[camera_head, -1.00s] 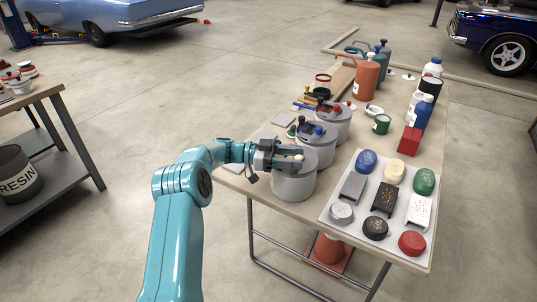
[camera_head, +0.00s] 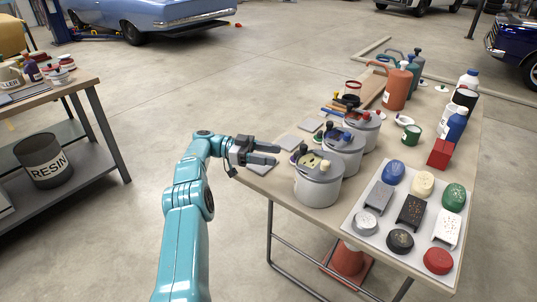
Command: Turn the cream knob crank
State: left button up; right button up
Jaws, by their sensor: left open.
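The nearest grey pot (camera_head: 318,185) stands at the left front part of the table. On its lid is a crank with a cream knob (camera_head: 325,165), which sits toward the right side of the lid. My left gripper (camera_head: 278,155) is open and empty, to the left of this pot and apart from the knob. Its fingers point right, toward the lid. My right gripper does not show.
Two similar grey pots, one with a blue knob (camera_head: 346,136) and one with a red knob (camera_head: 375,115), stand in a row behind. A white tray (camera_head: 372,240) of colored blocks and discs lies at the right front. Flat grey plates (camera_head: 288,141) lie left of the pots.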

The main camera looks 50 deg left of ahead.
pick_arm(q)
jog(key=shift+o, duration=0.2)
jog(key=w+f+n+t+y, duration=0.1)
jog(key=t, duration=0.1)
jog(key=w+f+n+t+y, duration=0.1)
jog(key=f, duration=0.1)
jog(key=w+f+t+y, duration=0.1)
jog(key=t+y, duration=0.1)
jog(key=shift+w+a+f+n+t+b, duration=0.1)
jog(key=shift+w+f+n+t+b, duration=0.1)
jog(key=shift+f+n+t+b, duration=0.15)
jog(key=n+y+b, duration=0.3)
jog(key=n+y, duration=0.2)
send_near(326, 164)
jog(key=shift+m+t, duration=0.25)
jog(key=shift+t, duration=0.2)
jog(key=x, duration=0.4)
jog(key=f+x, duration=0.1)
jog(key=x, duration=0.3)
jog(key=p+x, duration=0.1)
jog(key=x, duration=0.3)
jog(key=shift+w+a+f, duration=0.2)
jog(key=shift+a, duration=0.1)
